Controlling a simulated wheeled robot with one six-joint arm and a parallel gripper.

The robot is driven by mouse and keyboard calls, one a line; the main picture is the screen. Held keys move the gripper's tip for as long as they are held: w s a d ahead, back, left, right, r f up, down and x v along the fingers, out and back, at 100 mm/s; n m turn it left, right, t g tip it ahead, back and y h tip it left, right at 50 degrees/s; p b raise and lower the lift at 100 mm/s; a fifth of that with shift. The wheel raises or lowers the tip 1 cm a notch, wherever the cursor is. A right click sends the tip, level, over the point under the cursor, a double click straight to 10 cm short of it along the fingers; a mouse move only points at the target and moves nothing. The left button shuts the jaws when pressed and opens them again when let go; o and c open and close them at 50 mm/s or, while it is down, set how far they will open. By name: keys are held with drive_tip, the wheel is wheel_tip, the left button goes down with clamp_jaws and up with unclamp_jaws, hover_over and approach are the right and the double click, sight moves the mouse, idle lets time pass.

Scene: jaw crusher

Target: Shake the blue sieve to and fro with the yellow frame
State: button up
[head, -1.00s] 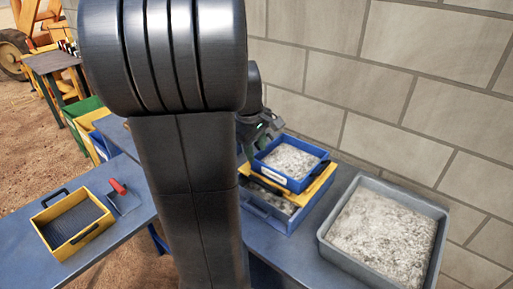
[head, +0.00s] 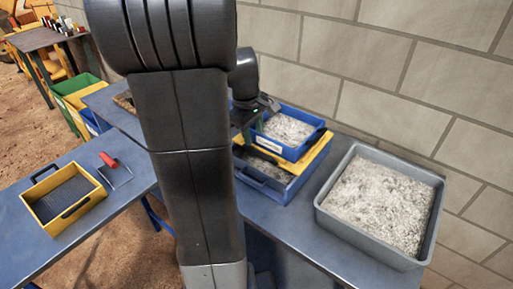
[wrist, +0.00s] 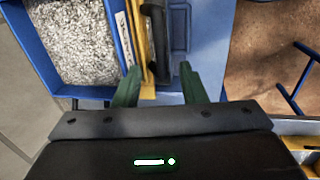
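The blue sieve (head: 310,143), filled with pale gravel and bearing a white label, sits on the yellow frame (head: 318,160). The frame rests on a blue tray (head: 270,193) that holds more gravel. In the wrist view the sieve (wrist: 38,45) is at upper left, and the frame's yellow edge (wrist: 147,88) with a black handle (wrist: 161,40) runs beside it. My gripper (wrist: 160,84) is open, its green fingers pointing down on either side of the line of that edge. Contact cannot be told. In the head view my gripper (head: 249,125) is partly hidden at the sieve's left side.
A large grey tub (head: 327,222) of gravel stands right of the sieve on the blue bench (head: 290,240). A block wall (head: 400,110) rises behind. At left, a yellow tray (head: 90,204) and a red-handled tool (head: 108,160) lie on another bench stretch. My arm hides the middle.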

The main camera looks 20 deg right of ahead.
sight(257, 150)
drive_tip(key=f, duration=0.4)
drive_tip(key=w+d+f, duration=0.1)
drive_tip(key=f, duration=0.2)
clamp_jaws()
